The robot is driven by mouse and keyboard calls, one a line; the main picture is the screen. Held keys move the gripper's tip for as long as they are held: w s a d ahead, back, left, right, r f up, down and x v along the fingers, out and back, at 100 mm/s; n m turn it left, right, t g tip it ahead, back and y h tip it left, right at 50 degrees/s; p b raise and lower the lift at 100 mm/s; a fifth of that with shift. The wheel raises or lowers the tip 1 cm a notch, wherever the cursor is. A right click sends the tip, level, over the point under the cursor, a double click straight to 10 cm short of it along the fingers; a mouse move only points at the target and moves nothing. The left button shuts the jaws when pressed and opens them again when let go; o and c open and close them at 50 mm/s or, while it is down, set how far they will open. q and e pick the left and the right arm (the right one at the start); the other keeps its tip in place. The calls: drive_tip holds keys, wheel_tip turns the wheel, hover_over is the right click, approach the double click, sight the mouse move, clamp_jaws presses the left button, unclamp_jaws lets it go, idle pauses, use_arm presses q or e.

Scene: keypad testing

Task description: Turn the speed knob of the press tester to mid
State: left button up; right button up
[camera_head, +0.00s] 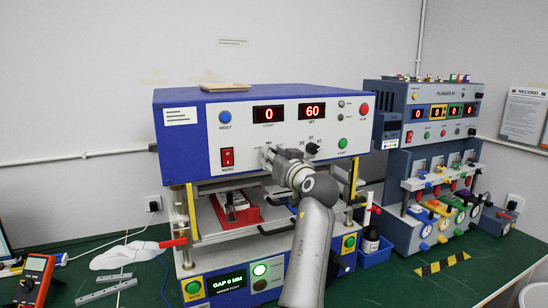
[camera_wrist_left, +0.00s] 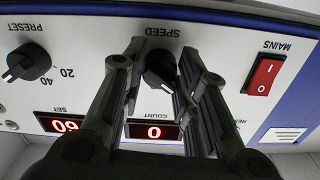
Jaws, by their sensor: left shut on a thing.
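The press tester (camera_head: 190,140) is a blue and white bench machine with red displays reading 0 and 60. Its black speed knob (camera_wrist_left: 159,68) sits under the upside-down SPEED label in the left wrist view. My left gripper (camera_head: 270,156) is at the front panel, and in the wrist view its fingers (camera_wrist_left: 160,58) are on either side of the knob, shut on it. In the head view the gripper hides the knob. My right gripper is not in view.
The preset knob (camera_wrist_left: 28,61) is beside the speed knob, and the red mains switch (camera_head: 227,157) is on the other side. A second tester (camera_head: 395,170) stands to the right. A multimeter (camera_head: 36,275) and a white cloth-like item (camera_head: 130,255) lie at the left.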

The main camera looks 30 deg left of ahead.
use_arm(q)
drive_tip(key=m+p, duration=0.5)
drive_tip(key=m, duration=0.5)
drive_tip(key=shift+r, duration=0.1)
drive_tip(key=shift+m, duration=0.3)
idle(0.3)
drive_tip(key=o, duration=1)
drive_tip(key=shift+o, duration=0.2)
drive_tip(key=v, duration=0.7)
drive_tip(key=shift+s, duration=0.2)
